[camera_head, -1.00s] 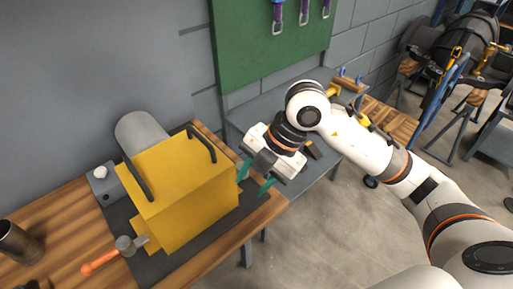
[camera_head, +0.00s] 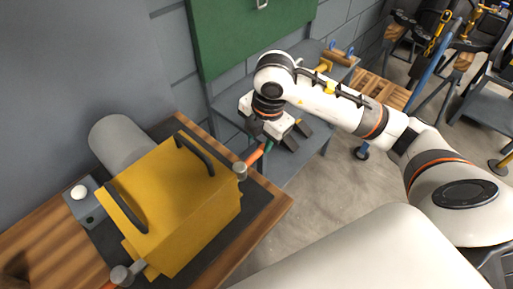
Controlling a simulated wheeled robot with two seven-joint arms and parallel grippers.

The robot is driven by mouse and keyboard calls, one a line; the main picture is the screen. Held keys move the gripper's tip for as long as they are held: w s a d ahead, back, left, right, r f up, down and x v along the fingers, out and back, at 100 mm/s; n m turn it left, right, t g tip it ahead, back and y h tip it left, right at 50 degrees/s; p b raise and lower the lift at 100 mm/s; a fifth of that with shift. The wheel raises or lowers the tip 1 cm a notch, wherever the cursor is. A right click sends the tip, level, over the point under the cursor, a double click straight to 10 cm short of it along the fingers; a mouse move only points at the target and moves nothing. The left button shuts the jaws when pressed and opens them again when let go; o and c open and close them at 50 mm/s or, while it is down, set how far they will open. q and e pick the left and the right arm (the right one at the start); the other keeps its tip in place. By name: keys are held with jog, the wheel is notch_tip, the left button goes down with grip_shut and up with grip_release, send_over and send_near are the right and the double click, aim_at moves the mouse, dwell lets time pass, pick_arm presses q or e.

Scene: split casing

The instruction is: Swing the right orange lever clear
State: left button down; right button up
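The yellow casing (camera_head: 180,200) sits on a dark mat on the wooden bench, with two black handles on top. The right orange lever (camera_head: 255,156) sticks out past the casing's right side from a grey pivot knob (camera_head: 240,171), pointing up and right in the head view. My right gripper (camera_head: 268,143) is at the lever's outer end, with a teal finger against or just beside it. The other finger is mostly hidden, so its grip is unclear. The left lever's grey knob (camera_head: 121,275) shows at the lower left, its orange handle cut by the frame edge. My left gripper is out of view.
A grey cylinder (camera_head: 118,143) adjoins the casing at the back. A grey box with a white button (camera_head: 78,192) stands left. A grey side table (camera_head: 300,165) lies beyond the bench edge, below my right arm.

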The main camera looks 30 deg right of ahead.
aim_at(256, 153)
jog(key=f, duration=0.2)
jog(key=w+f, duration=0.1)
jog(key=f, duration=0.1)
jog(key=shift+a+f, duration=0.15)
jog(key=shift+f, duration=0.8)
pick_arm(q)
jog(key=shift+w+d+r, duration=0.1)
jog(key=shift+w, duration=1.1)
pick_arm(e)
jog(key=shift+c, duration=0.6)
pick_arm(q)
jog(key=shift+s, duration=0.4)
pick_arm(e)
grip_shut()
